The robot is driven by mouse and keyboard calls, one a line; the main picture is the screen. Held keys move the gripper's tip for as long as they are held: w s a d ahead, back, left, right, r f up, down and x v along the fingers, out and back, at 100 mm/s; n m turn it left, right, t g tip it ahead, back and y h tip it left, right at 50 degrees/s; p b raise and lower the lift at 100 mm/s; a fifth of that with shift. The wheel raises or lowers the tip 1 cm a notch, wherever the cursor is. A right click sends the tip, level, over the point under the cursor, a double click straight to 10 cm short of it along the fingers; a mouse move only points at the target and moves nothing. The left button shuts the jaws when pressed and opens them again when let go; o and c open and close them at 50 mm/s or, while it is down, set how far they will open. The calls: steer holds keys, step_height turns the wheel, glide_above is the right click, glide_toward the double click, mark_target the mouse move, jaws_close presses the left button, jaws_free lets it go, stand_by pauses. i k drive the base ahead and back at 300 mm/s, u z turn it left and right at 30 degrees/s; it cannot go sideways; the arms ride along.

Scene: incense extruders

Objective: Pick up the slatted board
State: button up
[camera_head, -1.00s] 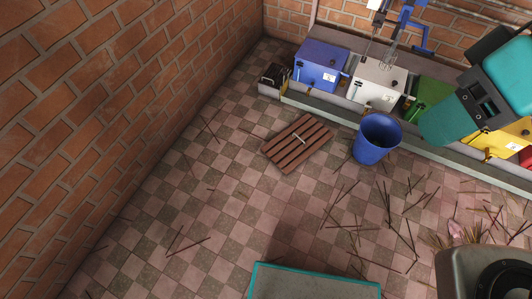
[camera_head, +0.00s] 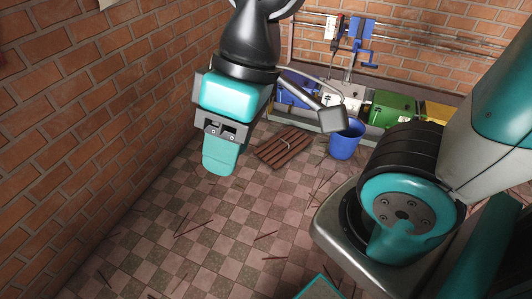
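My gripper (camera_head: 221,155) shows in teal and grey at the end of my arm, in the upper middle of the picture. It appears above the floor and left of the board, apart from it. The far side of its fingers is hidden, so its opening does not show. The board's upper edge lies close to my arm's outline in the picture.
The blue bucket (camera_head: 345,141) stands just right of the board. Behind are a blue box (camera_head: 294,93), a green box (camera_head: 393,107) and a yellow box (camera_head: 440,111). Thin sticks lie scattered on the floor. A brick wall (camera_head: 90,110) bounds the left. The middle floor is mostly clear.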

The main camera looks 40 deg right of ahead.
mark_target(265, 154)
steer(key=u, duration=0.2)
steer(key=i, duration=2.6)
steer(key=z, duration=1)
steer(key=i, duration=0.75)
steer(key=z, duration=1.2)
steer(key=i, duration=0.55)
steer(key=z, duration=0.45)
